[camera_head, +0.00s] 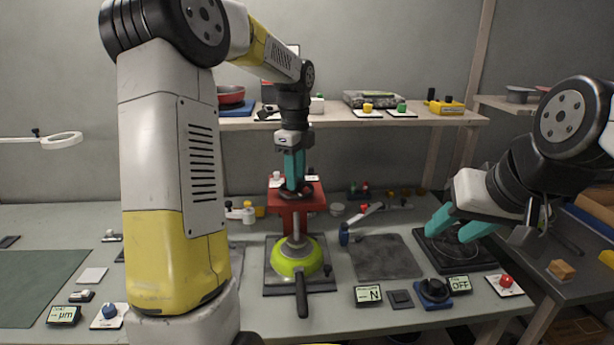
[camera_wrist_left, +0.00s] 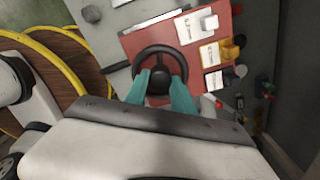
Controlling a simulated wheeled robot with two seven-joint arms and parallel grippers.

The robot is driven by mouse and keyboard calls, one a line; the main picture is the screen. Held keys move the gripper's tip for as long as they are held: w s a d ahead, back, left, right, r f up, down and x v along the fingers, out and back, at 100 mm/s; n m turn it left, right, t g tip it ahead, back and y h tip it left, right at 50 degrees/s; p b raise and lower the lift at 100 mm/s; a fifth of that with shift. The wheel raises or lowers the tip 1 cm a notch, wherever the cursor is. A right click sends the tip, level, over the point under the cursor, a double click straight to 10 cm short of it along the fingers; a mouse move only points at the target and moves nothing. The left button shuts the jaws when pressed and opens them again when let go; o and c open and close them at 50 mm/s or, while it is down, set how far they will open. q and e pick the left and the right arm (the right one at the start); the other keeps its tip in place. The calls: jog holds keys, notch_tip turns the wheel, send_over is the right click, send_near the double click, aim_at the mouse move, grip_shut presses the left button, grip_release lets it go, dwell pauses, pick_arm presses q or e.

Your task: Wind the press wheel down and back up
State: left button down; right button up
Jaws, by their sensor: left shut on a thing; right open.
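The press is a red frame (camera_head: 313,197) on a dark base plate (camera_head: 320,284) in the middle of the bench. Its black hand wheel (camera_wrist_left: 147,55) shows in the left wrist view, on top of the red press head (camera_wrist_left: 196,56). My left gripper (camera_head: 293,184) reaches down from above onto the wheel. Its teal fingers (camera_wrist_left: 160,84) are shut at the wheel's hub, pointing straight down. A green pan (camera_head: 288,261) with a black handle lies under the press ram. My right gripper (camera_head: 450,228) is open and empty over the right part of the bench.
A black hot plate (camera_head: 435,262) lies below my right gripper. Displays reading N (camera_head: 368,295) and OFF (camera_head: 459,284), a blue knob (camera_head: 434,289) and a red button (camera_head: 506,281) line the front edge. A shelf (camera_head: 440,117) with small items stands behind. A grey mat (camera_head: 400,262) is bare.

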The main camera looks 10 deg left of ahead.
pick_arm(q)
jog(key=shift+m, duration=1.1)
jog(key=c, duration=1.1)
grip_release()
jog(key=shift+o, duration=0.2)
notch_tip(320, 180, up, 8)
jog(key=shift+f, duration=0.2)
jog(key=shift+r, duration=0.1)
